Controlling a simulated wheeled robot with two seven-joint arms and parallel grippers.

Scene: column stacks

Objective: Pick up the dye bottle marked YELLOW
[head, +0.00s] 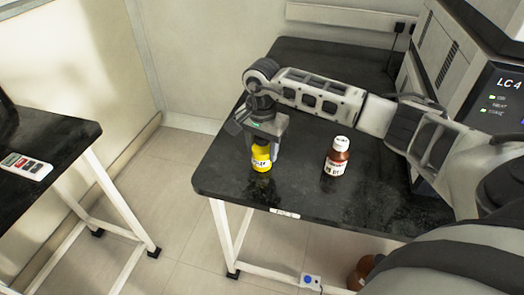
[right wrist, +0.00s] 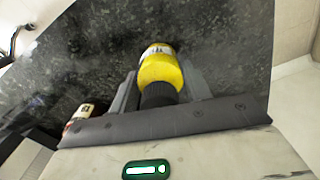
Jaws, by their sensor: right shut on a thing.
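The yellow dye bottle (head: 261,161) stands near the left front part of the black table, with dark lettering on its label that is too small to read fully. In the right wrist view the yellow bottle (right wrist: 160,68) shows a dark cap between the fingers. My right gripper (head: 262,145) is above the bottle, pointing down, and is shut on it; it also shows in the right wrist view (right wrist: 160,92). The gripper hides the bottle's top in the head view. Whether the bottle touches the table is hard to tell. My left gripper is not in view.
A machine marked LC 4 (head: 490,95) is at the right. Another black table (head: 50,140) holds a white device (head: 26,167) at left, with open floor between.

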